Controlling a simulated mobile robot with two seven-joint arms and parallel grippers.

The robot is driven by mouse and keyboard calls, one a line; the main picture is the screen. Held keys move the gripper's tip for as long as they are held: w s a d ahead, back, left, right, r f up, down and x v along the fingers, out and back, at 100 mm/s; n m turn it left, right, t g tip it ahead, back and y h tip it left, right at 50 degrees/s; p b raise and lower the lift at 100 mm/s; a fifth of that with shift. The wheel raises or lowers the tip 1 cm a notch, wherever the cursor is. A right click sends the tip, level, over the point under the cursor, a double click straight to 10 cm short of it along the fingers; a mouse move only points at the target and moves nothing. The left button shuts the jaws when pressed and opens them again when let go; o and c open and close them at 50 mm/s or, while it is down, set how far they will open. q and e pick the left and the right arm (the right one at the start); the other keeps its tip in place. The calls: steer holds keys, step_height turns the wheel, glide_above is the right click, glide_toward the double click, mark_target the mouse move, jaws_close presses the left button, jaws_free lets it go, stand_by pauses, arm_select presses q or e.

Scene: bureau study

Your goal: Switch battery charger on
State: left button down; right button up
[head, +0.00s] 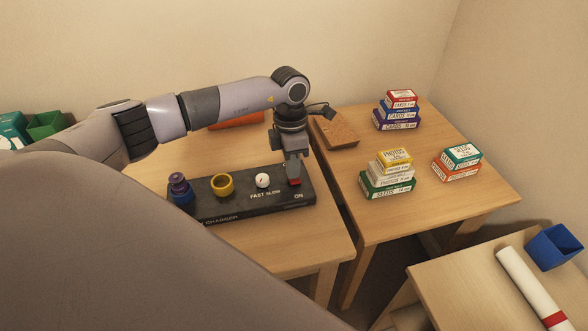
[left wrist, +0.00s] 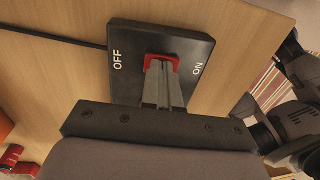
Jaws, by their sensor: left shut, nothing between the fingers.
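The black battery charger (head: 240,202) lies on the left wooden table in the head view. On its top are a blue and purple piece (head: 180,188), a yellow ring (head: 222,184), a white dial (head: 262,180) beside FAST/SLOW lettering, and a red switch (head: 295,182) near the ON label. My left gripper (head: 294,178) points down at the red switch, fingers shut and empty. In the left wrist view the shut fingertips (left wrist: 163,72) are at the red switch (left wrist: 172,59), between the OFF and ON labels, and partly hide it. Contact cannot be told for certain. My right gripper is not in view.
Stacked card and seed boxes (head: 388,176) stand on the right table (head: 440,215), with a brown board (head: 335,130) at its left edge. A blue bin (head: 555,247) and a white roll (head: 530,285) are on the front-right table. A gap separates the tables.

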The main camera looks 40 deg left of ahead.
arm_select(q)
steer(key=shift+r, duration=0.15)
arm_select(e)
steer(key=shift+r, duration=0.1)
arm_select(q)
steer(key=r+p, duration=0.1)
steer(key=r, duration=0.1)
steer(key=r+p, duration=0.2)
steer(key=shift+w+a+r, duration=0.15)
steer(key=shift+a+r, duration=0.05)
steer(key=shift+r, duration=0.05)
step_height(320, 180, up, 9)
steer(key=b, duration=0.1)
steer(key=shift+w+a+r, duration=0.15)
steer(key=shift+w+a, duration=0.25)
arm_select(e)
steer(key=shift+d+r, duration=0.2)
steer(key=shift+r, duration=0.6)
